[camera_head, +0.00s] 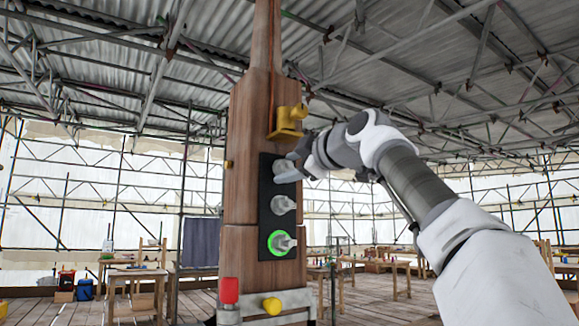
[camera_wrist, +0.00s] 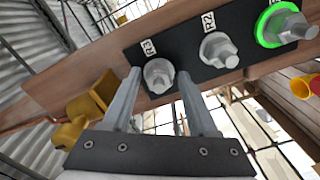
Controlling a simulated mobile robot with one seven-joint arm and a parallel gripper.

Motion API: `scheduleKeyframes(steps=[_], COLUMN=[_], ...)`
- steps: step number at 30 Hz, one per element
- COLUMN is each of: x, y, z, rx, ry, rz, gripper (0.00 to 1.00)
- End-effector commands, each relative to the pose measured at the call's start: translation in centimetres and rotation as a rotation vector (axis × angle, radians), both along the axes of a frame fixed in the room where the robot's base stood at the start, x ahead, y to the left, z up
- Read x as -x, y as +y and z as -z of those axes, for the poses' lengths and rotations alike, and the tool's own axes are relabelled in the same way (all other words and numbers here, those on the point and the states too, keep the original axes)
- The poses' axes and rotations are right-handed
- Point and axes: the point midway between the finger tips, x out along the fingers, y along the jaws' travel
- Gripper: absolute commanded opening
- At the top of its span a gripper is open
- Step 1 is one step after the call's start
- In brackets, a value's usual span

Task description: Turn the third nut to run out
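The third nut, labelled R3 (camera_wrist: 158,75), is a grey hex nut on a black plate (camera_wrist: 190,45) fixed to a wooden spire (camera_head: 245,130). In the wrist view it sits between the tips of my gripper (camera_wrist: 158,82), with a small gap visible on each side. My gripper is open. In the head view my gripper (camera_head: 293,167) is at the top of the plate and largely hides this nut. The R2 nut (camera_wrist: 219,49) is beside it, and also shows in the head view (camera_head: 282,205). A further nut (camera_wrist: 287,27) has a lit green ring.
A yellow fitting (camera_head: 287,122) juts from the spire just above the plate, close to my wrist. A red block (camera_head: 229,290) and a yellow knob (camera_head: 271,306) are low on the spire. Wooden workbenches (camera_head: 135,272) stand in the background.

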Motion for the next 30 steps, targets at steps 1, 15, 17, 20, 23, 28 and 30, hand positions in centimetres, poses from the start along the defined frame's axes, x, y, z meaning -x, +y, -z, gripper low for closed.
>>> scheduleKeyframes(steps=[1,15,17,20,23,28,30], x=[0.0,1.4,2.3,4.0,5.9,9.0,10.3], y=[0.0,-1.0,-1.6,-2.9,-4.2,-6.3,-7.1], z=[0.0,0.1,0.2,0.3,0.3,0.3,0.3], rx=[0.000,-0.002,-0.001,-0.002,-0.001,-0.002,-0.001], ry=[-0.001,-0.005,-0.005,-0.006,-0.006,-0.004,-0.005], rz=[0.000,0.003,0.003,0.006,0.006,0.006,0.006], gripper=[0.69,0.69,0.69,0.69,0.69,0.69,0.69])
